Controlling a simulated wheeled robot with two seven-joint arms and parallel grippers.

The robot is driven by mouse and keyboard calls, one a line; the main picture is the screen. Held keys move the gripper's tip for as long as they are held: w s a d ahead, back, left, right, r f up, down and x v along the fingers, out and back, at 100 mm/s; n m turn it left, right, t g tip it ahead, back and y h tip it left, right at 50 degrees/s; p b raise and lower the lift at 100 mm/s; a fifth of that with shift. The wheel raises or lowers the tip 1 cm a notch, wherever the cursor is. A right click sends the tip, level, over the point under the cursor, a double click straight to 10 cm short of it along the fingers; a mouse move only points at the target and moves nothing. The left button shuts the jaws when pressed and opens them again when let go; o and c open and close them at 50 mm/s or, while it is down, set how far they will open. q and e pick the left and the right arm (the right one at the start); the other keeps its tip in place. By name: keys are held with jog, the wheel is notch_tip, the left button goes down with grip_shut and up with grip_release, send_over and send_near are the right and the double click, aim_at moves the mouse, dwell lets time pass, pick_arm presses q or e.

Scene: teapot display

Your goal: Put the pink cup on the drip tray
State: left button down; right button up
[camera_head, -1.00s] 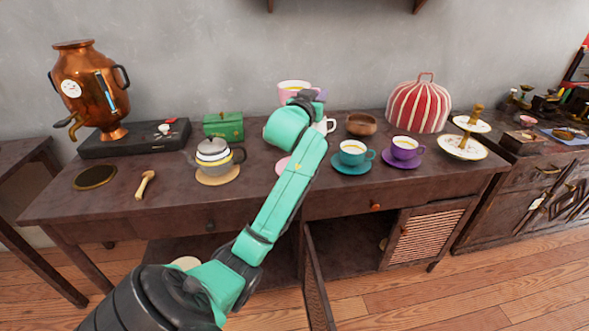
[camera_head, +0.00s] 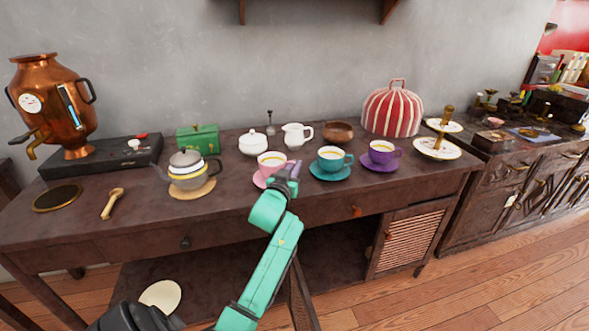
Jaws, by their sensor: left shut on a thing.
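The pink cup (camera_head: 269,168) has a yellowish filling and is upright over the pink saucer (camera_head: 259,182). I cannot tell whether it touches the saucer. My left gripper (camera_head: 288,174) is shut on the pink cup at its right side, and the wrist hides part of cup and saucer. The drip tray (camera_head: 58,198), a dark round plate with a brass rim, lies empty at the table's left end, in front of the copper samovar (camera_head: 55,100). My right gripper is not in view.
A grey teapot (camera_head: 186,172) on a tan mat and a wooden scoop (camera_head: 112,204) lie between cup and tray. A green box (camera_head: 198,139), white sugar bowl (camera_head: 253,143) and white jug (camera_head: 296,136) stand behind. Teal (camera_head: 331,160) and purple (camera_head: 382,153) cups stand right.

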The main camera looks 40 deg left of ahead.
pick_arm(q)
jog(key=c, duration=1)
grip_release()
jog(key=shift+f, duration=0.1)
